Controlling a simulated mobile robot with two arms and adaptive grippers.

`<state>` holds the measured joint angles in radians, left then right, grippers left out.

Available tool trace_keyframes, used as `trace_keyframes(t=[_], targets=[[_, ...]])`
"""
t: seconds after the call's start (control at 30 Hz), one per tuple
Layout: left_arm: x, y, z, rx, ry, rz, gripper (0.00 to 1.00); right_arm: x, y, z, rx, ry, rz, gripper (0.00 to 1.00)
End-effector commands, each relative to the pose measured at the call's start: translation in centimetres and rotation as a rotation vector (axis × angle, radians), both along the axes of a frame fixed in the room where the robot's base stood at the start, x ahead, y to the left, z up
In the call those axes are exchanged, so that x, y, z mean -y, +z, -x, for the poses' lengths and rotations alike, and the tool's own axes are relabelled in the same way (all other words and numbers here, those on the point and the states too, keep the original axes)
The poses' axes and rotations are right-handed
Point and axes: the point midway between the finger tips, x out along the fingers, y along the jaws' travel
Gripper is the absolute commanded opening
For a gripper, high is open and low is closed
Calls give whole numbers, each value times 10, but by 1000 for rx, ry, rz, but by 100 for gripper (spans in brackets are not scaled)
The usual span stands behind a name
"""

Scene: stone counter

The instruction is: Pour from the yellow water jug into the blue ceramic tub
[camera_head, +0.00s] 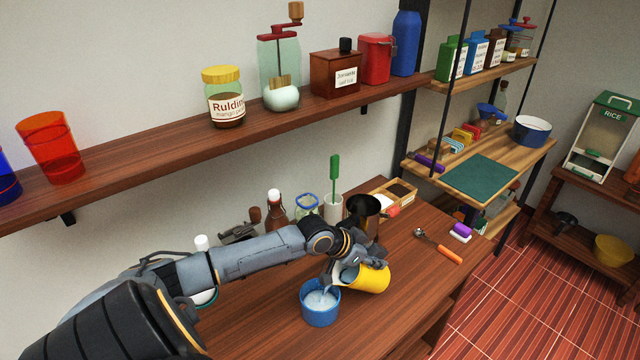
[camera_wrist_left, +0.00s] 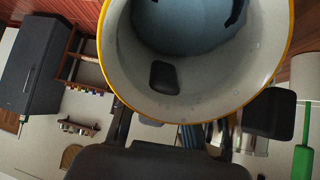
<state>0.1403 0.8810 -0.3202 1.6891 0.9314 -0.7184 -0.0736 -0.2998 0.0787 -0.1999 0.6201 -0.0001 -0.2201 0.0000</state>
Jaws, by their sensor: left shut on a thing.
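The yellow water jug (camera_head: 370,279) is tipped far over to the left above the wooden counter. Its mouth faces the blue ceramic tub (camera_head: 319,314), which stands upright below and left of it. Pale liquid shows in the tub, and a thin pale stream seems to fall into it. My left gripper (camera_head: 349,268) is shut on the jug near its mouth. In the left wrist view the jug's yellow rim and white inside (camera_wrist_left: 125,62) fill the upper middle, with blue-grey liquid within. One dark finger pad shows against the inside wall. My right gripper is not in view.
Behind the jug stand a dark metal pitcher (camera_head: 365,212), a brown bottle (camera_head: 276,208) and a cup holding a green brush (camera_head: 334,207). An orange-handled scoop (camera_head: 440,246) lies to the right. The counter between scoop and jug is clear. A wall shelf (camera_head: 230,140) runs above.

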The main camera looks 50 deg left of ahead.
Motion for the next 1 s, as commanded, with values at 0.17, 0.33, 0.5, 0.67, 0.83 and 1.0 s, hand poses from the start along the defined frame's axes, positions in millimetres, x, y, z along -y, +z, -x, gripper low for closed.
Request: trace_keyframes(t=[0.17,0.33,0.5,0.67,0.83,1.0], targets=[[0,2,-1,17,0,5,0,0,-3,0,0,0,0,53],[-1,3,0,27,0,8,0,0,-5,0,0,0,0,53],[-1,5,1,38,0,12,0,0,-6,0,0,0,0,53],[-1,6,1,42,0,13,0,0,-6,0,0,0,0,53],[-1,5,1,41,0,13,0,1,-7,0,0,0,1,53],[-1,6,1,45,0,14,0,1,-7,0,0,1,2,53]])
